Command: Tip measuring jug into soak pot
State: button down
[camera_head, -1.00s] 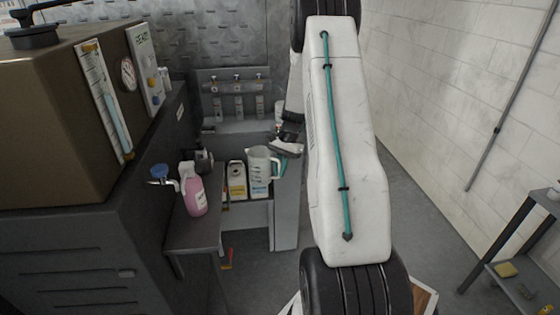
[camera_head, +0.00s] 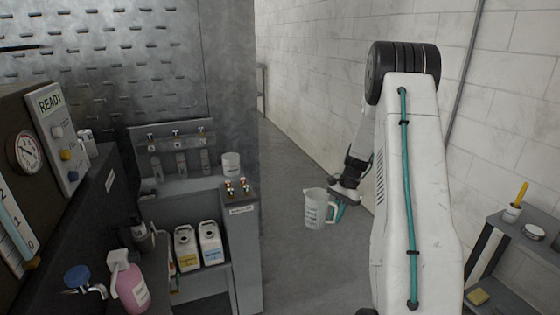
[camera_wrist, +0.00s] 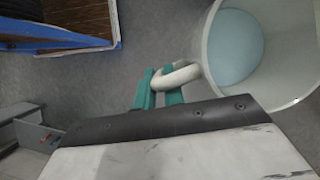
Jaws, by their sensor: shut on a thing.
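The measuring jug (camera_head: 315,209) is a translucent white jug with printed marks, held upright in the air above the open floor. My gripper (camera_head: 338,208) has teal fingers and is shut on the jug's handle, at the jug's right side. In the wrist view the gripper (camera_wrist: 160,88) closes around the looped handle. The jug (camera_wrist: 300,95) shows there from above, with pale blue at its bottom. A white pot (camera_head: 231,164) stands on the grey unit left of the jug, apart from it. I cannot tell whether it is the soak pot.
White canisters (camera_head: 210,243) stand on a low shelf, and a pink bottle (camera_head: 131,287) stands at the lower left. A dark washer (camera_head: 45,150) is at the left. A cart (camera_head: 513,247) with small items stands at the right. Floor (camera_head: 292,262) is clear between.

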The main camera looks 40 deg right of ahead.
aim_at(230, 161)
jog(key=z, duration=1.35)
jog(key=i, duration=2.4)
jog(key=u, duration=2.1)
